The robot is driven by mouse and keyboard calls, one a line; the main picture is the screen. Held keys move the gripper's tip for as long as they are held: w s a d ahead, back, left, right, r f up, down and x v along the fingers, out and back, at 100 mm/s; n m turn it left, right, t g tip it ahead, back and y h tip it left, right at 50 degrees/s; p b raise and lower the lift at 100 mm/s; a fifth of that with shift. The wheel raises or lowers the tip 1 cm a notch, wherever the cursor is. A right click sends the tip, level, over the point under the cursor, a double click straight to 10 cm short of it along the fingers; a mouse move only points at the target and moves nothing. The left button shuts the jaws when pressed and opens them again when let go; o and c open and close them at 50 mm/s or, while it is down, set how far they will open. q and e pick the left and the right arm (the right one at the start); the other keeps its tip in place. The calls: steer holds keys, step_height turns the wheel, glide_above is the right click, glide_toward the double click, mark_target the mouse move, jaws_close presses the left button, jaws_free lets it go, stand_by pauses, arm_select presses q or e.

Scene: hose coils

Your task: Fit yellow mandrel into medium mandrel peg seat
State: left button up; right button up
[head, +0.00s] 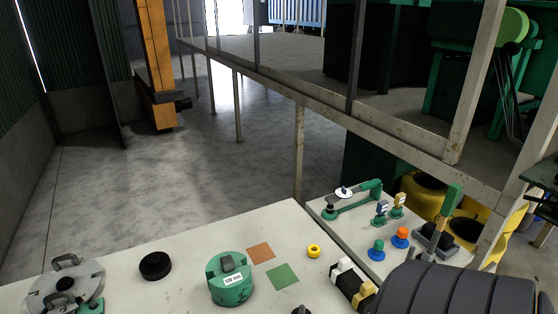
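A small yellow ring-like piece (314,251), which looks like the yellow mandrel, sits on the pale table near its back edge, with free space around it. I cannot tell which part is the medium mandrel peg seat.
A green labelled drum (231,285), black puck (155,265) and grey flanged disc (64,285) stand on the table. Orange (261,252) and green (282,276) squares lie flat. A black block with white and yellow ends (348,284) and a dark ribbed shape (455,290) crowd the lower right.

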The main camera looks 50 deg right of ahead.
arm_select(q)
jaws_close()
jaws_free()
jaws_close()
steer(key=shift+r, duration=0.35)
steer(key=shift+r, duration=0.1)
